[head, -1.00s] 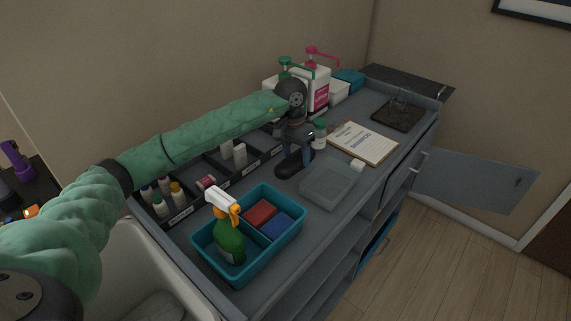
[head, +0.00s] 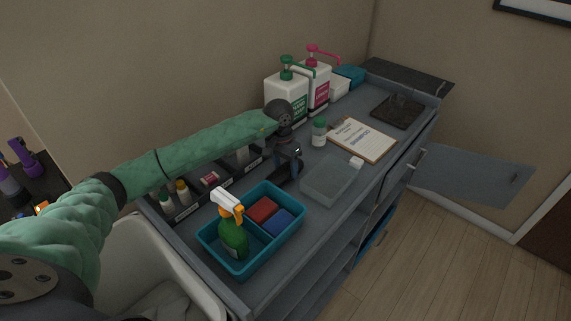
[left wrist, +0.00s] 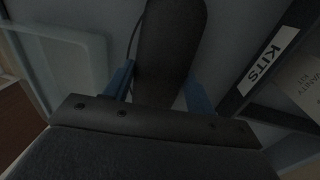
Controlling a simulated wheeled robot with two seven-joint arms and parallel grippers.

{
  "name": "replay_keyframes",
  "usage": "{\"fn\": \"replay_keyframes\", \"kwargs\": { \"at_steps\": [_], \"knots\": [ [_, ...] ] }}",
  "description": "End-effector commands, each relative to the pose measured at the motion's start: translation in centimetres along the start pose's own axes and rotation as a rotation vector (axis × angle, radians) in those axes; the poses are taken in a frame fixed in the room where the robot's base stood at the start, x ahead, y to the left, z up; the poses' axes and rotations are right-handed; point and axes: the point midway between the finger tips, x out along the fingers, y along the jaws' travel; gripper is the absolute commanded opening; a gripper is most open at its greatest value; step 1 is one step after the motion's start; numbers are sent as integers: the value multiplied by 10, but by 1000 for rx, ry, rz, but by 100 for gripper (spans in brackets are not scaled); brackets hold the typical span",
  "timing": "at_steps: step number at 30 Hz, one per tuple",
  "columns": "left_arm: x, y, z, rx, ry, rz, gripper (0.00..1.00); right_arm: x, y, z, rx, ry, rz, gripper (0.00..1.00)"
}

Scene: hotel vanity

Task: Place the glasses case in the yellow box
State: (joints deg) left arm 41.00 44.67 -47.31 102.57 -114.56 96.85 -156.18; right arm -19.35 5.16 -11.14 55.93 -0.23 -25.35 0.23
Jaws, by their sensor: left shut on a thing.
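The glasses case (head: 286,179) is a dark, elongated, rounded object over the grey vanity top, between the teal caddy and the clear tray. My left gripper (head: 289,162) points down and is shut on it. In the left wrist view the black case (left wrist: 172,45) lies between the two blue fingers (left wrist: 158,88), its near end hidden by the gripper body. I cannot tell how far it is above the surface. No yellow box shows in either view. My right gripper is not in view.
A teal caddy (head: 210,241) holds a green spray bottle (head: 233,238) and red and blue blocks. A clear tray (head: 329,181), a green-capped bottle (head: 319,134), a clipboard (head: 362,140) and two pump bottles (head: 286,98) stand nearby. A black divided organizer (head: 215,189) lies along the wall.

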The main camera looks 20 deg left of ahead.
Motion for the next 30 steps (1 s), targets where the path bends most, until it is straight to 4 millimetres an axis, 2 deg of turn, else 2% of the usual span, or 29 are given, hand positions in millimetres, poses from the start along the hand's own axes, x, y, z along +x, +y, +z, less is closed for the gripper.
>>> {"fn": "replay_keyframes", "kwargs": {
  "at_steps": [8, 18, 19, 22, 30],
  "knots": [
    [1, 0, 0, 0, 1, 0, 28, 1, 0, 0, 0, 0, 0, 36],
    [3, -1, 0, 0, 0, 0, 28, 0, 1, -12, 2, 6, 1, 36],
    [3, 0, 0, 0, 0, 0, 60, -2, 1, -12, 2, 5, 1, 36],
    [3, 0, 0, 0, 0, 0, 78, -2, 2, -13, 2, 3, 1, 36],
    [2, 0, 0, 0, 0, 0, 78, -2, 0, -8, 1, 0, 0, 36]
  ]
}}
